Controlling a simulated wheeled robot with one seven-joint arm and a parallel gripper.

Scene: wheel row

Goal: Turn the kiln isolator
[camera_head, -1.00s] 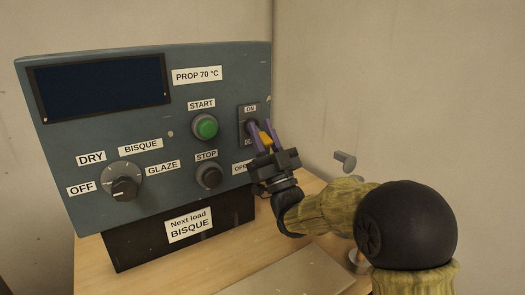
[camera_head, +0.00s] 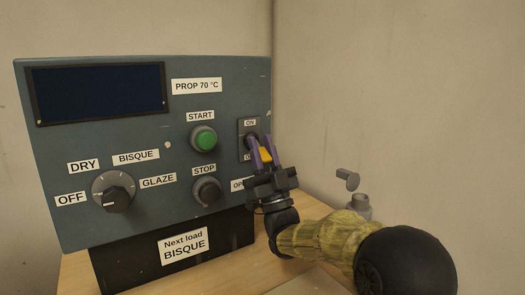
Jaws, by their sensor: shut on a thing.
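The kiln isolator (camera_head: 245,125) is a dark switch plate at the right edge of the blue-grey control panel (camera_head: 225,106). Its ON label shows above. The lower label is mostly covered by my fingers. My gripper (camera_head: 262,142) has its purple fingertips at the isolator and is shut on its dark handle. The fingers hide most of the handle, so I cannot tell its exact angle. A yellow-orange piece shows between the fingers.
Left of the isolator are a green START button (camera_head: 203,139), a dark STOP button (camera_head: 206,190) and a selector knob (camera_head: 115,192). The display (camera_head: 98,92) is dark. A grey fitting (camera_head: 347,179) stands to the right by the wall.

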